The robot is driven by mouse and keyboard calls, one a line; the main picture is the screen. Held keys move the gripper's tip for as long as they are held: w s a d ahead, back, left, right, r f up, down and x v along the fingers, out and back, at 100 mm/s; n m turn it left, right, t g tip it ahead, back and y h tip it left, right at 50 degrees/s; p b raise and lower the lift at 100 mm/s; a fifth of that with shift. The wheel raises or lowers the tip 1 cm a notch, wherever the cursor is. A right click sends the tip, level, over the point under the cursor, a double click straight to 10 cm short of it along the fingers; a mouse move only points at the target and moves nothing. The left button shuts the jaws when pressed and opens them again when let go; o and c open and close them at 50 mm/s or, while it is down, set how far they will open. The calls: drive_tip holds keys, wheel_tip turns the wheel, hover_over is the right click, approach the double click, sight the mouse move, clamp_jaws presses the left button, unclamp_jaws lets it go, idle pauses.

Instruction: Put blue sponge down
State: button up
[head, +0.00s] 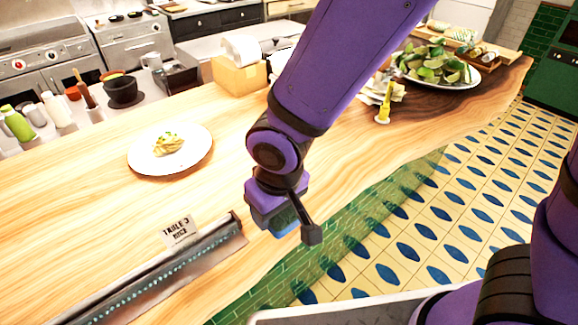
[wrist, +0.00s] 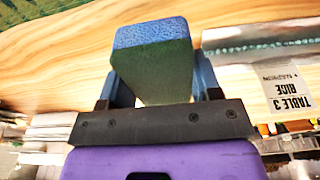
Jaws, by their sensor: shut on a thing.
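The blue sponge (wrist: 152,60) is a block with a blue top end and a dark, shaded green-looking side in the wrist view. My gripper (wrist: 152,88) is shut on it, with a finger on each side. In the head view my gripper (head: 285,222) hangs over the front edge of the wooden counter (head: 95,205). A bit of the sponge's blue (head: 287,226) shows there, mostly hidden by the gripper. I cannot tell exactly how high the sponge is above the counter.
A metal rail (head: 165,275) with a "TABLE 3 RICE" card (head: 181,232) lies left of my gripper. A white plate with food (head: 140,165) stands behind it. A yellow bottle (head: 384,105) and a plate of limes (head: 465,84) are at the right. Bare wood lies between plate and gripper.

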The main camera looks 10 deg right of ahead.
drive_tip(key=w+d, duration=0.1)
drive_tip(key=w, duration=0.3)
drive_tip(key=w+d+f, duration=0.1)
drive_tip(key=w+d, duration=0.1)
drive_tip(key=w, duration=0.3)
drive_tip(key=w+d, duration=0.1)
drive_tip(key=w, duration=0.4)
drive_tip(key=shift+w+d+f, duration=0.1)
drive_tip(key=shift+d+f, duration=0.1)
drive_tip(key=shift+d, duration=0.05)
drive_tip(key=shift+f, duration=1.75)
drive_tip(key=shift+f, duration=0.1)
drive_tip(key=o, duration=1)
drive_tip(key=shift+c, duration=0.2)
wheel_tip(320, 180, up, 12)
drive_tip(key=s, duration=0.2)
drive_tip(key=s+d+r+m+t, duration=0.2)
drive_tip(key=s+d+r+m, duration=0.15)
drive_tip(key=d+r, duration=0.9)
drive_tip(key=s+d+r+m+t, duration=0.1)
drive_tip(key=s+d+r+m, duration=0.2)
drive_tip(key=s+d, duration=0.9)
drive_tip(key=shift+s+r+t+h, duration=0.4)
drive_tip(key=shift+s+r, duration=0.2)
drive_tip(key=shift+r, duration=0.1)
